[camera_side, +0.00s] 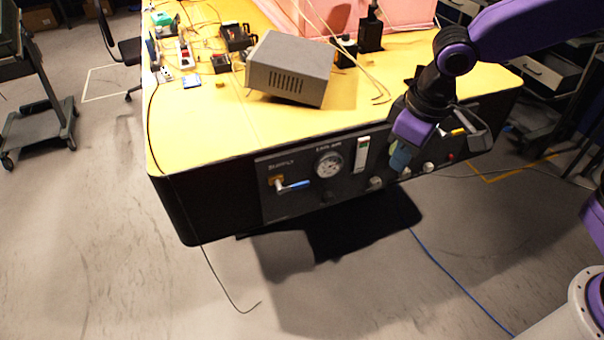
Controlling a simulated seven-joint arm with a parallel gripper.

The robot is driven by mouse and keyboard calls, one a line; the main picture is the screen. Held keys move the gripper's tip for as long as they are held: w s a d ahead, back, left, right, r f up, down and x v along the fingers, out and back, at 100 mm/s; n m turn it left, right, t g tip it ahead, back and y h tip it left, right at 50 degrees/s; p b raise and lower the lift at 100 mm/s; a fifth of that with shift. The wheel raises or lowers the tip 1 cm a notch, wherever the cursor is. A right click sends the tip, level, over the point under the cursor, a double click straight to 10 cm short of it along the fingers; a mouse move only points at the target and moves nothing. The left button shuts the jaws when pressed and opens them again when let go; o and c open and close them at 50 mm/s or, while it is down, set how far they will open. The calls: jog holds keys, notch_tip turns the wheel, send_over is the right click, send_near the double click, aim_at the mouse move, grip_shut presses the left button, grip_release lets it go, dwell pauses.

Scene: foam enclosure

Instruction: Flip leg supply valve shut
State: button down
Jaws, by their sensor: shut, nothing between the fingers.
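The leg supply valve has a blue lever handle (293,187) on a brass-coloured body (276,181), below the word SUPPLY on the black front panel (300,205). The handle points right and lies roughly level, tilted slightly in the picture. My gripper (399,160) is shut and empty. It hangs in front of the right part of the panel, well to the right of the valve and apart from it. It hides part of the panel behind it.
A round gauge (328,164) and a flow meter (362,153) sit between valve and gripper. Knobs (375,183) line the lower panel. A grey box (290,68) stands on the yellow tabletop (200,125) above. Space in front of the valve is clear.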

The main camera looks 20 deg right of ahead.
jog(key=w+a+f+m, duration=0.3)
jog(key=w+a, duration=0.4)
jog(key=w, duration=0.3)
jog(key=m+t, duration=0.2)
jog(key=m, duration=0.1)
send_over(302, 184)
jog(key=s, duration=0.3)
notch_tip(302, 184, down, 4)
jog(key=shift+w+r, duration=0.1)
jog(key=shift+w, duration=0.05)
jog(key=shift+s+d+f+x, duration=0.1)
jog(key=shift+s+x, duration=0.2)
jog(key=shift+x, duration=2)
jog(key=shift+s+d+f+x, duration=0.1)
jog(key=shift+s+x, duration=0.15)
jog(key=shift+x, duration=2.05)
jog(key=shift+s+d+f+x, duration=0.1)
jog(key=shift+s+x, duration=0.2)
jog(key=shift+x, duration=2)
